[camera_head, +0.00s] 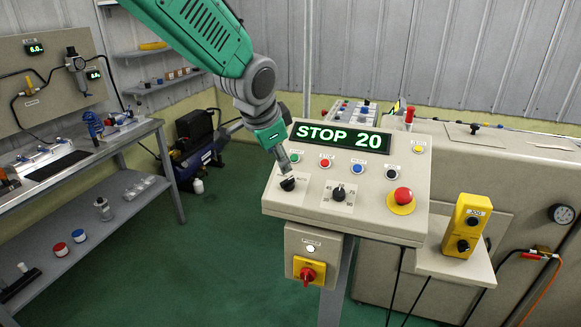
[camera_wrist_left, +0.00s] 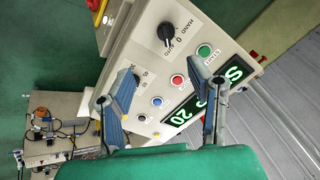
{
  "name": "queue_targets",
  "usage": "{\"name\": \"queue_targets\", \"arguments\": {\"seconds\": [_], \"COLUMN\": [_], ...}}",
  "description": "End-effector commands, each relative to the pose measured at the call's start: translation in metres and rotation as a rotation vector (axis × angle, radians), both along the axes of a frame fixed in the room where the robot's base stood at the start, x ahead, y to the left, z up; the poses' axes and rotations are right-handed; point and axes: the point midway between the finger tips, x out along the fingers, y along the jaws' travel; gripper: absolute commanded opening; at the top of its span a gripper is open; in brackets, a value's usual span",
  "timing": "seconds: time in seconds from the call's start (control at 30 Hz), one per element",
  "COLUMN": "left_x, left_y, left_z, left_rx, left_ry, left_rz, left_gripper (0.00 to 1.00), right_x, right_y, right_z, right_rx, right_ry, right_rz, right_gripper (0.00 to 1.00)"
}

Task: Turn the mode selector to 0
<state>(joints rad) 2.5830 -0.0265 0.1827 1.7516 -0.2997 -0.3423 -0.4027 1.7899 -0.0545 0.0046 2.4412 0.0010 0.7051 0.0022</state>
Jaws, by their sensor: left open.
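The mode selector (camera_head: 288,184) is a black knob at the left of the sloped control panel (camera_head: 385,222). In the left wrist view the mode selector (camera_wrist_left: 165,33) sits on a white plate marked HAND, 0 and AUTO. I cannot tell which mark its pointer faces. My left gripper (camera_head: 282,165) hangs just above it in the head view and partly covers its plate. In the left wrist view my left gripper (camera_wrist_left: 171,80) has its two fingers wide apart with nothing between them. The knob lies beyond the fingertips, apart from them. My right gripper is not in view.
A second black knob (camera_head: 338,193) is beside the selector. Push buttons, a red emergency stop (camera_head: 403,196) and a display (camera_head: 341,138) reading STOP 20 share the panel. A red rotary switch (camera_head: 308,273) is below. A yellow box (camera_head: 467,226) stands at right.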

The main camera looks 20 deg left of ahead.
Motion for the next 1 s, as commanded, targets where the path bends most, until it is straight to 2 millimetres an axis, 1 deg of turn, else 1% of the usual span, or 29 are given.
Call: {"name": "queue_targets", "arguments": {"seconds": [0.03,0.07,0.17,0.27,0.53,0.7,0.9,1.0], "left_x": [0.003,0.004,0.008,0.014,0.041,0.056,0.067,0.070], "left_y": [0.000,0.000,0.000,-0.001,-0.003,-0.004,-0.005,-0.005], "left_z": [0.012,0.015,0.011,-0.002,-0.052,-0.080,-0.099,-0.102], "left_rx": [0.009,0.013,0.017,0.017,0.016,0.016,0.014,0.014], "left_ry": [-0.008,-0.010,-0.010,-0.007,-0.007,-0.008,-0.011,-0.012], "left_rz": [-0.008,-0.011,-0.014,-0.013,-0.011,-0.011,-0.011,-0.011], "left_gripper": [0.47,0.47,0.47,0.47,0.47,0.47,0.47,0.47], "right_x": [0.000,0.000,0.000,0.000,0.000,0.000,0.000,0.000], "right_y": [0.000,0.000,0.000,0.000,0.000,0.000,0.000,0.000], "right_z": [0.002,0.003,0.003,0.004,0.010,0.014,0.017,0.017], "right_rx": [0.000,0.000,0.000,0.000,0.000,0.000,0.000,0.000], "right_ry": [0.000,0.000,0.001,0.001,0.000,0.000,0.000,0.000], "right_rz": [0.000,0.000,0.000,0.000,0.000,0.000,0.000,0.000], "right_gripper": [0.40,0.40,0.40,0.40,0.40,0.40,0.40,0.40]}}
